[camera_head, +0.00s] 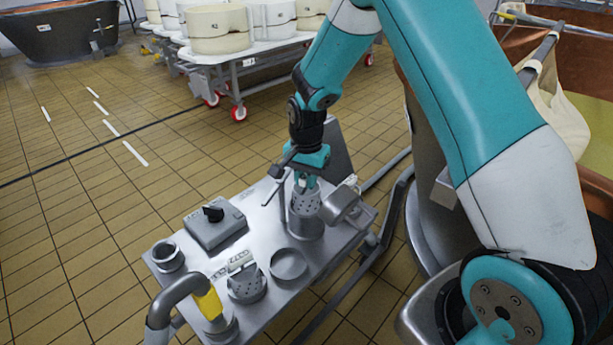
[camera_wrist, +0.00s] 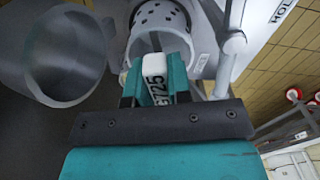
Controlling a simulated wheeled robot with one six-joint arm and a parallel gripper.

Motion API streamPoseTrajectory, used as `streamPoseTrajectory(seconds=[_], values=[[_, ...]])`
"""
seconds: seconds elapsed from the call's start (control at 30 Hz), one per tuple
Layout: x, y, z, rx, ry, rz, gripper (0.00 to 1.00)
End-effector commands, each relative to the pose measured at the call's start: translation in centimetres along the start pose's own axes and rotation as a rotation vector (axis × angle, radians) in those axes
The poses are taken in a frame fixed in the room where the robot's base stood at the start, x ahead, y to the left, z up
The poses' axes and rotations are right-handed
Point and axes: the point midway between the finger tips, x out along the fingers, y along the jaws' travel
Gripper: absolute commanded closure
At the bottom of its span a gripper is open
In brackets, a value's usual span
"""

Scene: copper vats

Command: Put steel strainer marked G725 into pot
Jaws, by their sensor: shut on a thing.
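My gripper (camera_head: 306,182) points down over the small steel table and is shut on the tab of a perforated steel strainer (camera_head: 305,203). In the wrist view, the tab between my fingers (camera_wrist: 158,90) reads G725, and the strainer's holed wall (camera_wrist: 160,18) shows beyond it. The strainer stands upright, directly over or partly within a plain steel cup (camera_head: 306,228); I cannot tell how deep its lower end is. A second perforated strainer (camera_head: 246,287) with a labelled tab stands near the table's front. Which vessel is the pot is not marked legibly.
A steel jug (camera_head: 343,204) is close on the strainer's right; a large grey vessel (camera_wrist: 60,50) fills the wrist view's left. A round steel dish (camera_head: 289,265), a grey box with a black knob (camera_head: 214,228) and a small cup (camera_head: 168,256) share the table. A copper vat (camera_head: 595,100) is at right.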

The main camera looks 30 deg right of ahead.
Motion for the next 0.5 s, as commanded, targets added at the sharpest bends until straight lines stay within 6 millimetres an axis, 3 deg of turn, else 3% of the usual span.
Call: streamPoseTrajectory(seconds=[0.5], values=[[1.8,0.0,0.0,0.0,0.0,0.0,1.0]])
